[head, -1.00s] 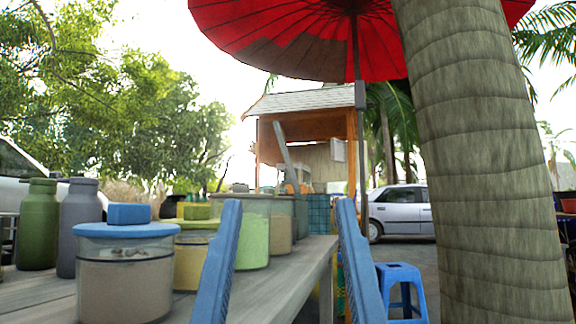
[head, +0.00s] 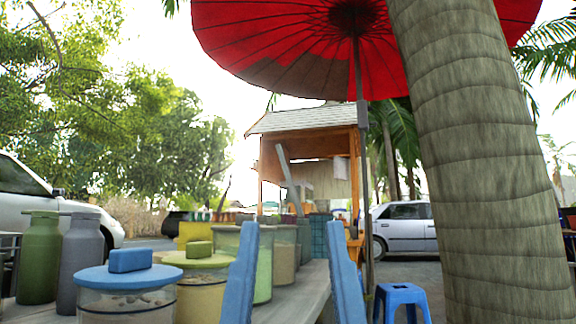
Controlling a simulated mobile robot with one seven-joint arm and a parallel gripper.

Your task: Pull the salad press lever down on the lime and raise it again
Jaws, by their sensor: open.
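A grey slanted bar (head: 286,168) rises beyond the jars, in front of the wooden stall; it looks like the press lever and stands raised. The base below it is mostly hidden behind jars, and I cannot make out the lime. My gripper (head: 293,228) shows as two blue fingers pointing forward and up. It is open and empty, over the near part of the table. The bar appears between and above the fingertips, well beyond them and not touching.
Two bottles, one green (head: 40,258), stand far left. A blue stool (head: 402,298) and a thick trunk (head: 475,160) are at right.

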